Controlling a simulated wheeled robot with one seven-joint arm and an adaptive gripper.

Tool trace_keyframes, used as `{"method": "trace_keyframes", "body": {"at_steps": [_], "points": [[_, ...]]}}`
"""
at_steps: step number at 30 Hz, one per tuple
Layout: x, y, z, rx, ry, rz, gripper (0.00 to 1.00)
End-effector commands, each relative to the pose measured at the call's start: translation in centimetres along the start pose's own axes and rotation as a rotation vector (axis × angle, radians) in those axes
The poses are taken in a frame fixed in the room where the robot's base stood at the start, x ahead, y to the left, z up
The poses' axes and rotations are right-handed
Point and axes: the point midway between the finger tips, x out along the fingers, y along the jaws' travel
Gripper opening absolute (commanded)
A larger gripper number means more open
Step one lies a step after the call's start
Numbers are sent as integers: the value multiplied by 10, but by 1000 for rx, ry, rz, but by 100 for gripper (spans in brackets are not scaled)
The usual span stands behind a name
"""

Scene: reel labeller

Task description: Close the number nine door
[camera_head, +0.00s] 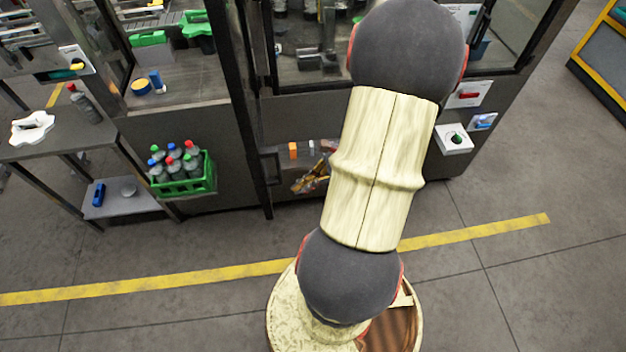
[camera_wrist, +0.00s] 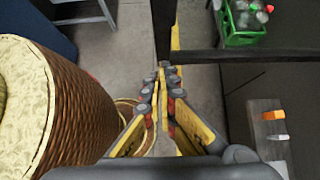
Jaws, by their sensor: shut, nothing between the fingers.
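The machine's dark-framed front fills the upper part of the head view. A narrow dark upright (camera_head: 255,130), which looks like a door edge, reaches down close to the floor left of my gripper. No number nine is readable, so I cannot tell for certain which door it is. My gripper (camera_head: 304,184) is low in front of the machine, partly hidden behind my arm. In the wrist view my gripper (camera_wrist: 166,70) is shut and empty, its fingertips close to a dark frame corner (camera_wrist: 180,52). I cannot tell whether they touch.
A green crate of bottles (camera_head: 186,180) hangs low on the machine's left; it also shows in the wrist view (camera_wrist: 243,38). An orange item (camera_head: 293,150) lies in a low recess. A side table (camera_head: 55,142) stands left. Floor around the yellow line (camera_head: 480,231) is clear.

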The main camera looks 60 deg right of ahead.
Motion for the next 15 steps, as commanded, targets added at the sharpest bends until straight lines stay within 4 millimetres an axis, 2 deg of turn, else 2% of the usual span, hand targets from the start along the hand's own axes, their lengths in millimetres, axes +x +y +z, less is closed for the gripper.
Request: {"method": "trace_keyframes", "body": {"at_steps": [1,4,9,15], "points": [[12,1,0,0,-2,4,0],[30,1,0,-1,-1,4,0],[44,1,19,-3,1,2,0],[53,0,27,-1,1,0,0]]}}
